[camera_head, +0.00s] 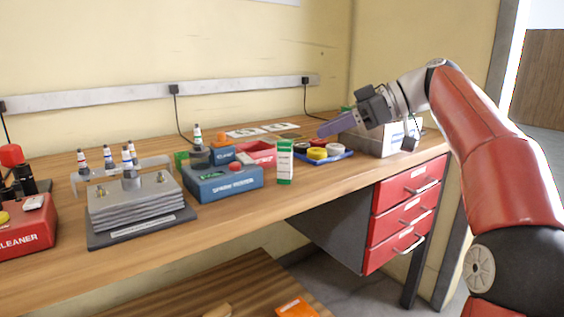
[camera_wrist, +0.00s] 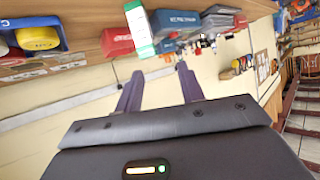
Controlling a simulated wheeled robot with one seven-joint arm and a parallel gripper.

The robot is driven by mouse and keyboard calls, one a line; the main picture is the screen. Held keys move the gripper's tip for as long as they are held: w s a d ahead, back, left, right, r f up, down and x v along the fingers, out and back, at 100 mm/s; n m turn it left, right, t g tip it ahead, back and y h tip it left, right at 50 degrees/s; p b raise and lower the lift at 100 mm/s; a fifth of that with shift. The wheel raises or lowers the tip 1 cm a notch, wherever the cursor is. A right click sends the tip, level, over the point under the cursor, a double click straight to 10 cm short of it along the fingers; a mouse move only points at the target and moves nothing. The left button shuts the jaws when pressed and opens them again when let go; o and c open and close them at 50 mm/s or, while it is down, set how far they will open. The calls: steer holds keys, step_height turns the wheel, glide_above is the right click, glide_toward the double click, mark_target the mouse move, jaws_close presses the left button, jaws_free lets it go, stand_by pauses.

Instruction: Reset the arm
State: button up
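My gripper (camera_head: 338,125) is raised over the right part of the workbench (camera_head: 320,190), pointing left in the head view. In the wrist view the two purple fingers (camera_wrist: 157,88) stand apart with nothing between them, so it is open and empty. My red arm reaches in from the right side of the head view. The wrist view is turned over, with the bench along its top edge and the wall below it.
On the bench stand a green-white box (camera_head: 285,162), a blue spray tester (camera_head: 222,182), a grey layered stand (camera_head: 132,204), a red cleaner (camera_head: 28,228), and a blue tray (camera_head: 345,155) with coloured rolls. A light box (camera_head: 385,140) is below my gripper. Red drawers (camera_head: 405,212) hang at right.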

steer(key=s+a+f+m+t+h, duration=0.1)
steer(key=s+a+f+m+h, duration=0.3)
steer(key=s+f+m+h, duration=0.45)
steer(key=s+d+f+m+t+h, duration=0.1)
steer(key=s+d+f+m+h, duration=0.1)
steer(key=s+d+f, duration=0.3)
steer(key=s+d+f+m+t+h, duration=0.1)
steer(key=s+d+f+m, duration=0.3)
steer(key=s+f, duration=1)
step_height(320, 180, down, 2)
steer(key=shift+d+f+h, duration=0.1)
steer(key=shift+d+h, duration=0.25)
steer(key=shift+h, duration=0.1)
steer(key=shift+m, duration=0.25)
stand_by(0.3)
